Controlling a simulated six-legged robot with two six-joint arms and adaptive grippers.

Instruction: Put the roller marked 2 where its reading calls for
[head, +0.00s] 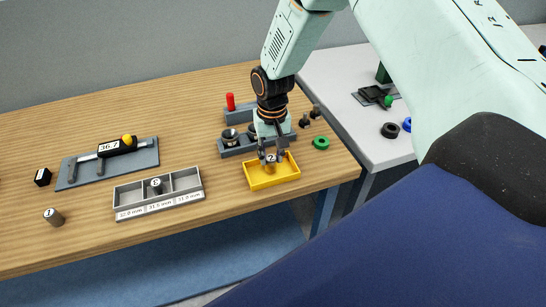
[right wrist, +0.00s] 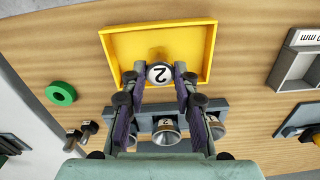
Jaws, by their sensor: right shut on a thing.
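The roller marked 2 (head: 270,159) is between the fingertips of my right gripper (head: 271,158), at the yellow tray (head: 285,178). In the right wrist view the fingers are closed on the roller (right wrist: 160,73), its numbered end facing the camera. I cannot tell whether it still touches the tray floor. A gauge (head: 117,147) on a grey base reads 36.7, with nothing clearly in its jaws. A grey three-compartment box (head: 133,190) is labelled, left to right, 32.0 mm, 31.5 mm, 31.0 mm. Another roller (head: 156,186), apparently marked 3, stands in its middle compartment. My left gripper is out of view.
Bare wood lies between box and yellow tray.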

